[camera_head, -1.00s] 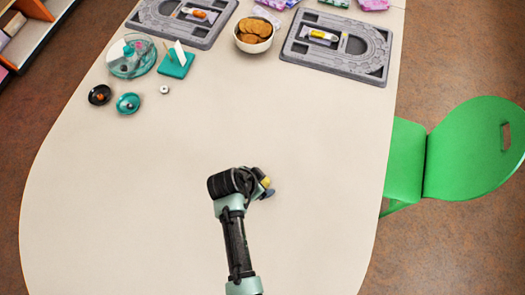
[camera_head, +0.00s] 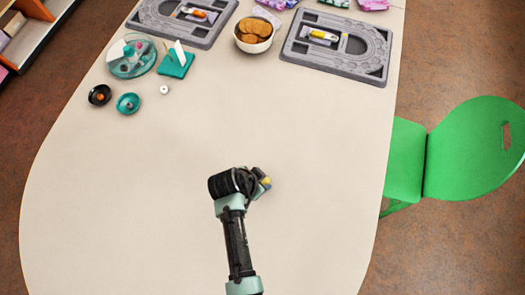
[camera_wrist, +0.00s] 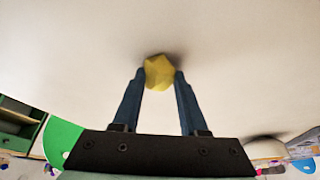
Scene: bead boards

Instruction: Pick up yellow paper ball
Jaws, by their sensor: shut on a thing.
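The yellow paper ball (camera_wrist: 159,72) is a small crumpled lump between the two fingertips of my gripper (camera_wrist: 159,78) in the wrist view. Both blue-grey fingers touch its sides, so the gripper is shut on it. In the head view my gripper (camera_head: 265,184) is over the bare front middle of the table, and a bit of the yellow ball (camera_head: 266,181) shows at its tip. The wrist partly hides the ball there. A shadow lies close to the ball on the pale surface; I cannot tell whether it touches the table.
The pale table (camera_head: 150,200) is clear around my gripper. Two grey bead boards (camera_head: 292,50), a bowl of cookies (camera_head: 253,45), a clear round container (camera_head: 132,56), a teal block (camera_head: 176,63) and small dishes (camera_head: 128,103) stand toward the back. A green chair (camera_head: 470,150) is at the right edge.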

